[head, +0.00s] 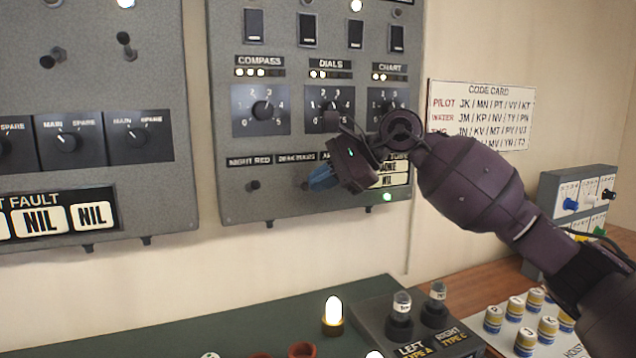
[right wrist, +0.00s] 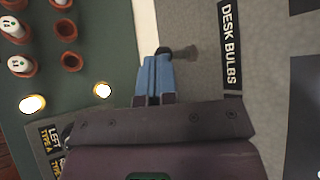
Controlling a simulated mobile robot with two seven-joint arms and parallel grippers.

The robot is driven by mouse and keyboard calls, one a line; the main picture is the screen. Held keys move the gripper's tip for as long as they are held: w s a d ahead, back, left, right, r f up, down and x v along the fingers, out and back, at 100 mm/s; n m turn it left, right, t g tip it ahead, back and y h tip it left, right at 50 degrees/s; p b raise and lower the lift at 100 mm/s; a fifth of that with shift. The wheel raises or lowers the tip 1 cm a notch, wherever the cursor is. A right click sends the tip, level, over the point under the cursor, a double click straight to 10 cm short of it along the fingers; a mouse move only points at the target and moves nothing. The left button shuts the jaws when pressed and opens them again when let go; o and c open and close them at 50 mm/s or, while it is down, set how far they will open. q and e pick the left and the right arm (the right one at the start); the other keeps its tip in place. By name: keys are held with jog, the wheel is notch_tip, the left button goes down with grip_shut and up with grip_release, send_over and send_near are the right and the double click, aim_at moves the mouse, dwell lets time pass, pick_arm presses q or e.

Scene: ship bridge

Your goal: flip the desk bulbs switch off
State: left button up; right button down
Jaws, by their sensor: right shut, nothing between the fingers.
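The desk bulbs switch (right wrist: 186,53) is a small dark toggle on the grey panel, beside its DESK BULBS label (right wrist: 230,45) in the right wrist view. In the head view the label (head: 297,157) is partly readable, and the switch is mostly hidden by my right gripper. My right gripper (head: 322,178) has blue fingertips, shut and empty, at the panel's lower edge. In the right wrist view its fingertips (right wrist: 155,72) are right at the toggle; I cannot tell whether they touch it. The lever's exact tilt is unclear. My left gripper is not in view.
The night red toggle (head: 253,185) sits just left. Rotary knobs (head: 262,110) are above. A lit green lamp (head: 387,197) is at lower right. Below, the green desk (head: 255,325) carries a lit bulb (head: 333,312) and a dark tester box (head: 400,325).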

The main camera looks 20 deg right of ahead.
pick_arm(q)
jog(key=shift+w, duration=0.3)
pick_arm(e)
jog(key=shift+r+n+t+y, duration=0.4)
jog(key=shift+n+t, duration=0.3)
jog(key=shift+t, duration=0.4)
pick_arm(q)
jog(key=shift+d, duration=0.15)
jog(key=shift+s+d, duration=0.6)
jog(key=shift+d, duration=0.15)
pick_arm(e)
jog(key=v, duration=1.4)
jog(key=shift+s+f, duration=0.3)
jog(key=shift+f, duration=0.05)
